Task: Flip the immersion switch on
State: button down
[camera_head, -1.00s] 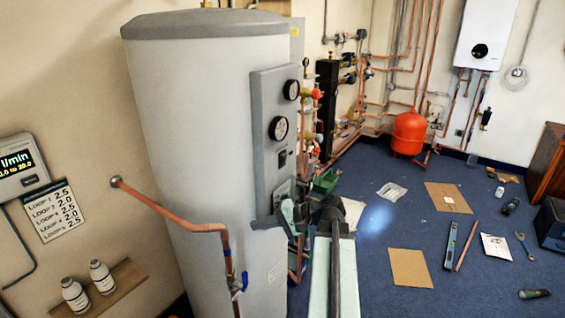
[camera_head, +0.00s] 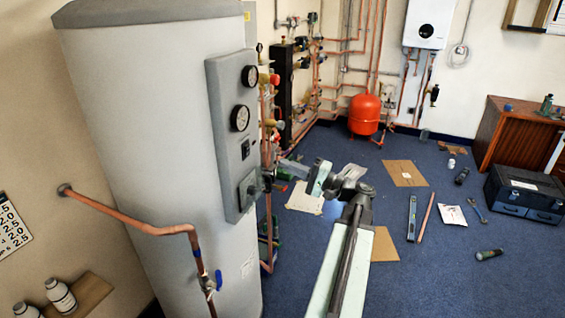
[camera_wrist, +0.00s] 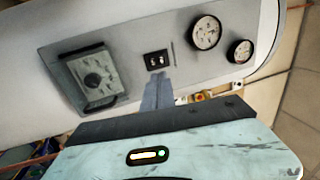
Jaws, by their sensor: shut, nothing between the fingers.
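The immersion switch is probably the small black rocker switch (camera_head: 245,149) on the grey panel (camera_head: 222,105) of the tall cylinder. In the wrist view the switch (camera_wrist: 156,60) sits between a square box with a round dial (camera_wrist: 92,78) and two gauges (camera_wrist: 206,33). I cannot tell its on or off position. My gripper (camera_head: 284,166) is shut and empty, to the right of the panel in the head view, seemingly apart from it. In the wrist view its grey fingers (camera_wrist: 159,88) point at the panel, with the tips just below the switch.
The grey cylinder (camera_head: 140,120) stands at left, with a copper pipe (camera_head: 130,224) and blue-handled valve at its front. Red and brass valves (camera_head: 272,80) and pipework flank the panel's right edge. Cardboard, tools and a toolbox (camera_head: 525,190) lie on the blue floor at right.

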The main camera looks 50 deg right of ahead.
aim_at(248, 149)
jog(key=p+x, duration=0.1)
jog(key=x, duration=1)
jog(key=shift+p, duration=0.4)
